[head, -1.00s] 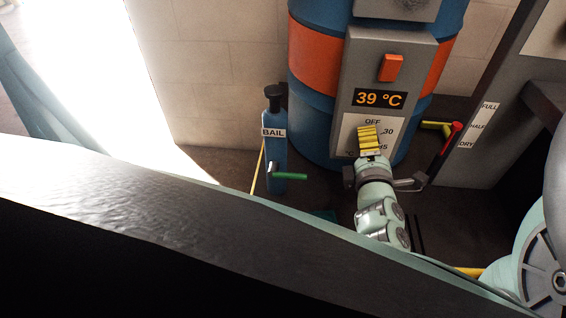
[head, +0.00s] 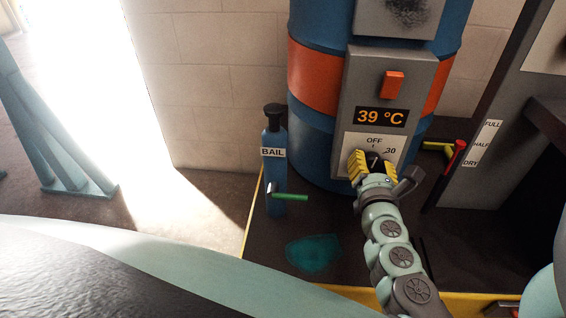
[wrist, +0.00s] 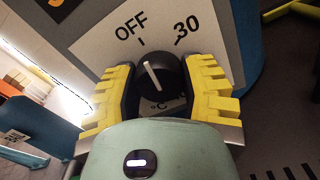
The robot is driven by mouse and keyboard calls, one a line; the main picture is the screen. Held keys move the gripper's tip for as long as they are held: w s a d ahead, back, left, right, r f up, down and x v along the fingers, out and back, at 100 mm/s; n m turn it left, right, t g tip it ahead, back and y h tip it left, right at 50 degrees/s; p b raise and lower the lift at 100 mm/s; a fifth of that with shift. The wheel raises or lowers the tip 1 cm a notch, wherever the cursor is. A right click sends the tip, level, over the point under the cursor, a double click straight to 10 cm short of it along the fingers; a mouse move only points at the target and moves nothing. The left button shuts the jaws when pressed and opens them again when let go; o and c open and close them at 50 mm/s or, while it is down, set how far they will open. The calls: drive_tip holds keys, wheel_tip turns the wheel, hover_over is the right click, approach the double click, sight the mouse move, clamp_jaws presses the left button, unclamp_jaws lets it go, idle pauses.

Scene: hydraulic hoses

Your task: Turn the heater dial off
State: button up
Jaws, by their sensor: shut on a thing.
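The heater dial (wrist: 153,78) is a round black knob with a white pointer line. In the wrist view its pointer leans up and left, nearly in line with the tick under OFF and away from 30. My gripper (wrist: 160,92) has its yellow ribbed fingers on both sides of the dial, shut on it. In the head view my gripper (head: 373,166) is at the white dial plate (head: 362,142), hiding its lower part. The grey heater panel (head: 360,82) is on a blue and orange drum (head: 311,73), and its display (head: 381,117) reads 39 °C.
An orange switch (head: 392,85) sits above the display. A blue BAIL cylinder (head: 274,170) with a green handle (head: 290,197) stands left of the drum. A red lever (head: 455,153) is at right beside a FULL, HALF, DRY scale (head: 484,142).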

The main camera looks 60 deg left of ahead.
drive_tip(key=shift+f+n, duration=0.15)
drive_tip(key=shift+n, duration=0.65)
drive_tip(key=o, duration=1.2)
drive_tip(key=v, duration=1.2)
